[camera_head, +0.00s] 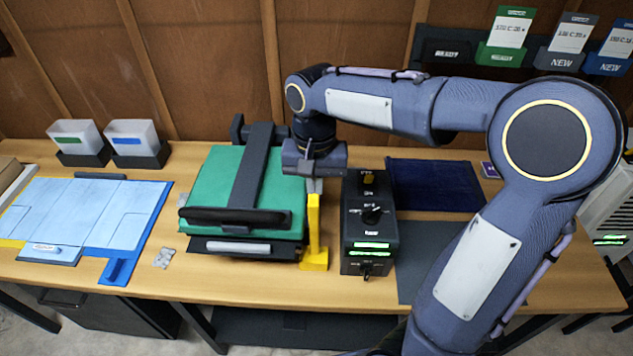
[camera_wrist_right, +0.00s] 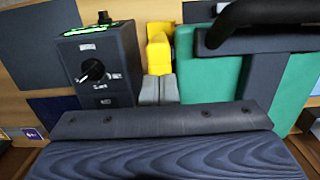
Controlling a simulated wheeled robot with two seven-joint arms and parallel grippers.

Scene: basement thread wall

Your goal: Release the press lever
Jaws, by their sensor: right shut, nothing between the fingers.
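The press (camera_head: 225,180) has a green top plate and stands mid-table. Its dark lever arm (camera_head: 256,165) lies along the top, with a black handle bar (camera_head: 235,216) across the front; the bar also shows in the right wrist view (camera_wrist_right: 265,18). A yellow upright piece with a foot (camera_head: 314,235) stands at the press's right side. My right gripper (camera_head: 315,186) is shut and empty, its fingertips at the top of the yellow piece. In the right wrist view the closed fingers (camera_wrist_right: 158,90) point at the yellow piece (camera_wrist_right: 159,52); contact cannot be told. My left gripper is out of view.
A dark control box (camera_head: 367,225) with a knob and green displays stands close right of the yellow piece. A blue board (camera_head: 90,215) lies at left, a dark blue mat (camera_head: 435,185) at right. Two small bins (camera_head: 135,140) stand behind left. Card holders (camera_head: 505,50) hang on the wall.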

